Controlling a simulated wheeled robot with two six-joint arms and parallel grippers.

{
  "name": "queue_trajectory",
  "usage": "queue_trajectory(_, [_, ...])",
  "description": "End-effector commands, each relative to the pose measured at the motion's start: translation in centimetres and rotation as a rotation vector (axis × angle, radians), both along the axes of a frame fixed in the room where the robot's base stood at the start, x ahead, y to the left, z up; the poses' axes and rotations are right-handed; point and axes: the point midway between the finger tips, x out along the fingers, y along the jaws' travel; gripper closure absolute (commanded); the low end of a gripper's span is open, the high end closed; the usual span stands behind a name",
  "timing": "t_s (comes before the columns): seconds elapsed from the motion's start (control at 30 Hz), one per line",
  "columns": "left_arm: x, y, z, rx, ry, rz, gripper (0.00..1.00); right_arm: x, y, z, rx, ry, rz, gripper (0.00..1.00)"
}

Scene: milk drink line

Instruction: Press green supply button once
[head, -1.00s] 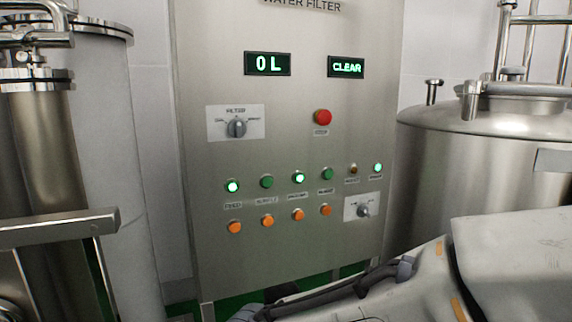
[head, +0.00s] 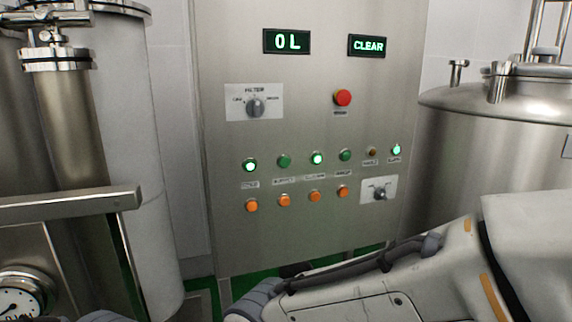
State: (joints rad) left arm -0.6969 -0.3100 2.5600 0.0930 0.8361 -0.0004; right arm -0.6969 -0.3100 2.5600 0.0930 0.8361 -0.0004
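The control panel (head: 225,235) stands upright in front of me. Its upper row has green buttons with small blurred labels: a lit one (head: 250,165), a dark green one (head: 284,161), another lit one (head: 317,158) and another dark green one (head: 345,155). The label under the second one seems to read SUPPLY, but I cannot be sure. The displays read 0 L (head: 287,41) and CLEAR (head: 368,46). My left gripper is not in view. Nothing touches the buttons.
Orange buttons (head: 284,200) sit below the green row. A red button (head: 342,97), a filter knob (head: 255,107) and a smaller knob (head: 380,193) are also on the panel. Steel tanks stand at right (head: 460,150) and left (head: 85,130).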

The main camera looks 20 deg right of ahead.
Motion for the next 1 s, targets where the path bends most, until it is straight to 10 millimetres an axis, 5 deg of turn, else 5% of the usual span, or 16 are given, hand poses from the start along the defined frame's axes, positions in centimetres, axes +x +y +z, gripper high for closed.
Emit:
queue_trajectory(0.03, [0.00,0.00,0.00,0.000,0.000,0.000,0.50,0.00,0.00,0.00,0.000,0.000,0.000,0.73])
queue_trajectory(0.1, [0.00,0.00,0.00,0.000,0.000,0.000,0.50,0.00,0.00,0.00,0.000,0.000,0.000,1.00])
queue_trajectory(1.0, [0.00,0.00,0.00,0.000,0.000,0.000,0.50,0.00,0.00,0.00,0.000,0.000,0.000,1.00])
